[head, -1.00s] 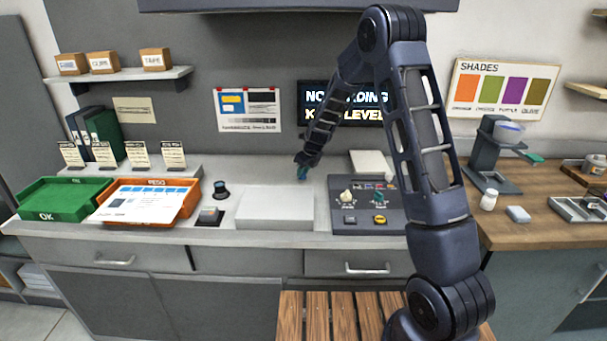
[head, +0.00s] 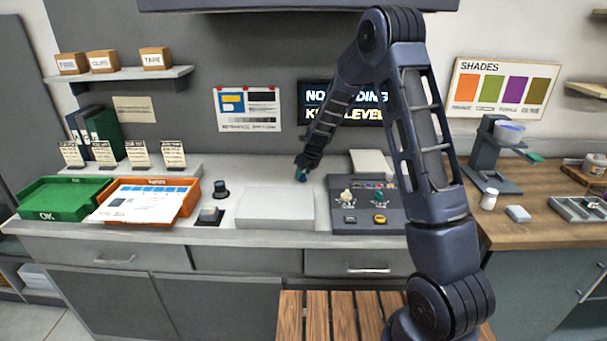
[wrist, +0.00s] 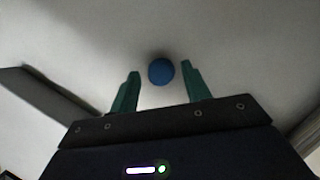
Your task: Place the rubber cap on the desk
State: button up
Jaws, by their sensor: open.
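In the wrist view a small round blue thing (wrist: 160,71), which looks like the rubber cap, lies between the tips of my gripper's green fingers (wrist: 160,70). A gap shows on each side of it, so the fingers do not touch it. The gripper is open. In the head view my gripper (head: 301,175) points down at the pale desk (head: 262,180), just behind the white pad. I cannot make out the cap apart from the teal fingers there. Whether the cap rests on the surface is not clear.
The white pad (head: 275,209) lies in front of my gripper. A grey control panel (head: 366,212) with knobs stands to the right. A dark knob-like piece (head: 221,189) and a small dark block (head: 209,216) are to the left. Further left are orange (head: 190,196) and green (head: 60,203) trays.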

jog(key=v, duration=1.2)
jog(key=s+d+r+n, duration=1.3)
jog(key=s+d+r, duration=0.2)
jog(key=s+d, duration=0.15)
jog(key=s+d+n+h, duration=0.1)
jog(key=s+d+n, duration=0.2)
jog(key=s, duration=0.4)
jog(key=s+d+r+n+t+h, duration=0.1)
jog(key=s+d+n, duration=0.3)
jog(key=s+n, duration=0.2)
jog(key=s+d+n+h, duration=0.1)
jog(key=s+d+n, duration=0.2)
jog(key=s, duration=0.6)
jog(key=shift+s+d+r+n, duration=0.35)
jog(key=shift+s+r+n, duration=0.05)
jog(key=shift+n, duration=0.6)
